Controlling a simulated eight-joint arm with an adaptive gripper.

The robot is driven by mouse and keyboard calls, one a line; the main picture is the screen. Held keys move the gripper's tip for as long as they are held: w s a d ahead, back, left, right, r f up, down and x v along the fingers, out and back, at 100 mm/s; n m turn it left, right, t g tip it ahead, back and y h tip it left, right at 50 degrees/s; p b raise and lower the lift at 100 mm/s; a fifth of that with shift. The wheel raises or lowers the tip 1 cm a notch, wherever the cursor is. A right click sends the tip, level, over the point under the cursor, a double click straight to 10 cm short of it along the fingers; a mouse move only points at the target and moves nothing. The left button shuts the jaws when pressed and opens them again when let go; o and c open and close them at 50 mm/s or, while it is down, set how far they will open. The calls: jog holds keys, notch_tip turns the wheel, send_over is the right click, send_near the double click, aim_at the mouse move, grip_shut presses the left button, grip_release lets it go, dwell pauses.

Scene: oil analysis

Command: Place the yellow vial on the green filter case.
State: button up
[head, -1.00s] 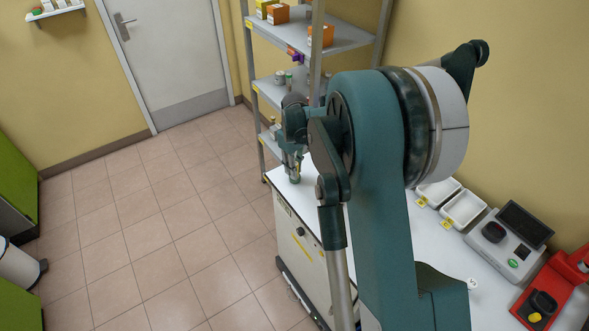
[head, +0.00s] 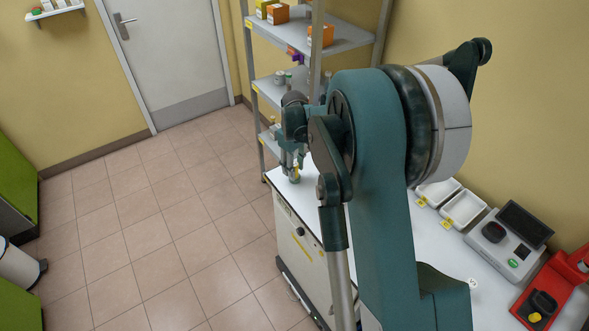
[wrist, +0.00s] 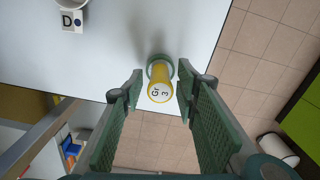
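The yellow vial (wrist: 159,90), its cap marked "Gr 3", stands at the table's edge in the wrist view. Its base appears to rest on the round green filter case (wrist: 157,58), whose rim shows behind it. My gripper (wrist: 160,70) is open, with one finger on each side of the vial and a visible gap on both sides. In the head view, my gripper (head: 291,158) is just above the vial (head: 295,172) at the far end of the white table. The exact contact between vial and case is partly hidden by the vial.
A white table (wrist: 115,45) lies under the vial, with its edge close by and tiled floor beyond. A cup with a "D" tag (wrist: 71,20) stands at the upper left. In the head view, a shelf (head: 335,40) stands behind, and white trays (head: 464,208) lie to the right.

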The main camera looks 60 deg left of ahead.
notch_tip(320, 180, up, 11)
jog(key=shift+r, duration=0.2)
dwell(0.4)
dwell(0.5)
dwell(0.4)
